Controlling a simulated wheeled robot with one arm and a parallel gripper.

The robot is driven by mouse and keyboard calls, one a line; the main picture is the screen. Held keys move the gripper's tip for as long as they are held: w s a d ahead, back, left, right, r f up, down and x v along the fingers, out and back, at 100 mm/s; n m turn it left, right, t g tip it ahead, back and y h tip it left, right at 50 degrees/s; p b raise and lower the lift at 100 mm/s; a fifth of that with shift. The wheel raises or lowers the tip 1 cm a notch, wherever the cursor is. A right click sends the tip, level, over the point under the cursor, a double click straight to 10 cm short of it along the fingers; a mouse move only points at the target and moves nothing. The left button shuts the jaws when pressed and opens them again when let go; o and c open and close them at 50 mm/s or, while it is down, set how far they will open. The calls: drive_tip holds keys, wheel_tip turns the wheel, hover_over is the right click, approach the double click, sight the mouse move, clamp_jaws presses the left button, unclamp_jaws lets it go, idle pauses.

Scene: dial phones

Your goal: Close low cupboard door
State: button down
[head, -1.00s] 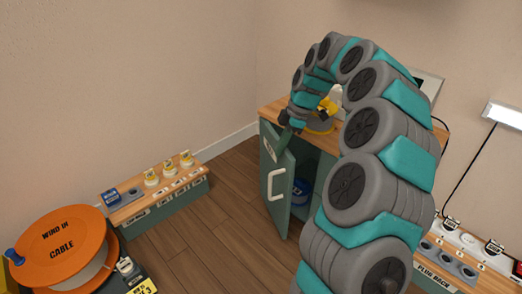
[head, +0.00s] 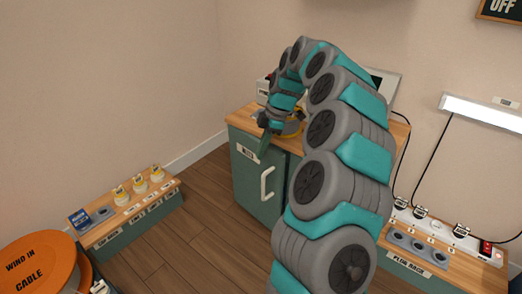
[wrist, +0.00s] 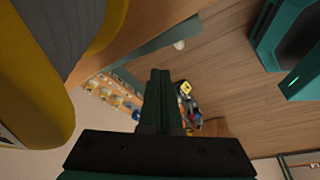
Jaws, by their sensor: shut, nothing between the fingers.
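The low cupboard (head: 287,147) stands against the wall with a wooden top. Its green door (head: 248,188) has a label and a white handle (head: 267,182). My gripper (head: 264,144) is shut and empty, pointing down at the door's upper edge by the label. In the wrist view the shut fingers (wrist: 160,78) are near a green door edge (wrist: 150,50); contact is unclear.
A yellow item (head: 292,129) is on the cupboard top, partly behind my arm. A low bench (head: 128,210) stands left, an orange cable reel (head: 35,268) front left, and a plug rack (head: 425,250) right. Wooden floor before the cupboard is clear.

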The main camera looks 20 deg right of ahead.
drive_tip(key=shift+a, duration=0.1)
wheel_tip(320, 180, up, 10)
drive_tip(key=a+h+p, duration=0.1)
drive_tip(key=a+p, duration=0.1)
drive_tip(key=p, duration=0.1)
drive_tip(key=n+h+p, duration=0.5)
drive_tip(key=n+p, duration=0.1)
drive_tip(key=p, duration=0.3)
approach(276, 164)
drive_tip(key=s+a+f, duration=0.3)
drive_tip(key=s+f, duration=0.1)
drive_tip(key=f, duration=0.3)
drive_tip(key=d, duration=0.1)
drive_tip(key=w, duration=0.1)
drive_tip(key=d, duration=0.1)
drive_tip(key=shift+w+d+f, duration=0.2)
drive_tip(key=shift+d+f, duration=0.05)
drive_tip(key=shift+d, duration=0.1)
drive_tip(key=shift+w+d, duration=0.25)
drive_tip(key=shift+d, duration=0.25)
